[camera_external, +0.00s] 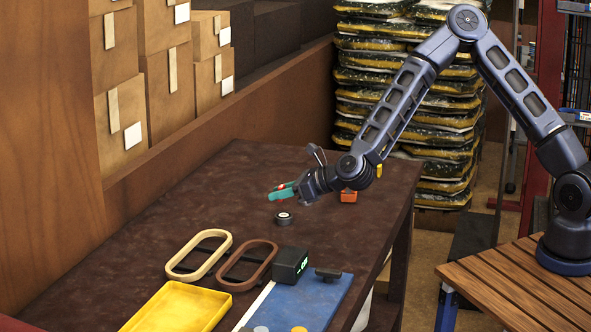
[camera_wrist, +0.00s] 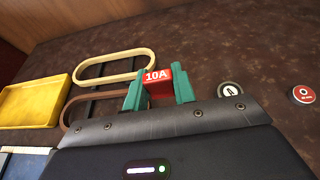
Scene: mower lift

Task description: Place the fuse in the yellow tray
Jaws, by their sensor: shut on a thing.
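The fuse (camera_wrist: 156,81) is a red block marked 10A, held between the two green fingertips of my gripper (camera_wrist: 158,90) in the wrist view. In the external view my gripper (camera_external: 284,190) is above the dark table, with a bit of red showing at its tips. The yellow tray (camera_external: 178,306) lies at the near left of the table, down and to the left of my gripper. The tray also shows at the left edge of the wrist view (camera_wrist: 32,103), apart from the fuse.
A round black piece (camera_external: 284,218) sits just below my gripper. A cream oval ring (camera_external: 199,256) and a brown one (camera_external: 247,265) stand between gripper and tray. A black display box (camera_external: 290,264) and blue board (camera_external: 310,302) are at the near right.

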